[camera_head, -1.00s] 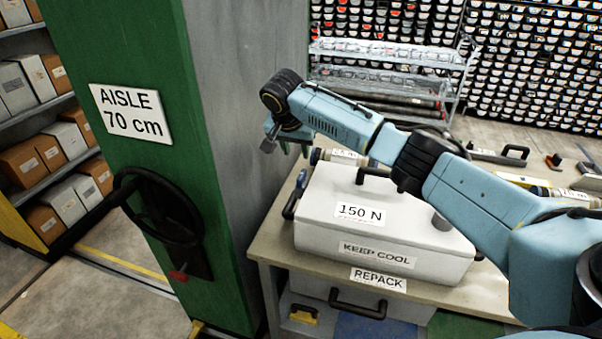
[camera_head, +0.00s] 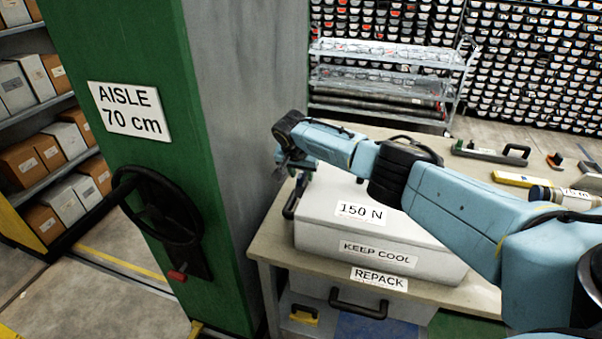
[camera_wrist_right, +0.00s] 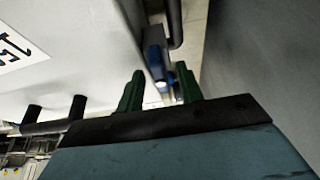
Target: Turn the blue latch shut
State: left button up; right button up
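A white lidded box (camera_head: 322,237) labelled "150 N" and "KEEP COOL" sits on the bench. My right arm reaches over its lid, and my right gripper (camera_head: 285,168) is at the box's far left end. In the right wrist view, my right gripper (camera_wrist_right: 160,88) is open, its two green fingers apart. A blue latch-like piece (camera_wrist_right: 154,52) with a pale blue tip shows just beyond and between the fingertips, beside the white box wall (camera_wrist_right: 75,45). I cannot tell whether the fingers touch it. The latch is not clearly visible in the head view. My left gripper is not in view.
A green and grey pillar (camera_head: 235,110) with a black handwheel (camera_head: 160,205) stands close left of the bench. A dark handle (camera_head: 292,203) is on the box's left end. Tools and a yellow block (camera_head: 520,179) lie on the bench at right.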

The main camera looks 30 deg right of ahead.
jog(key=shift+c, duration=0.2)
grip_shut()
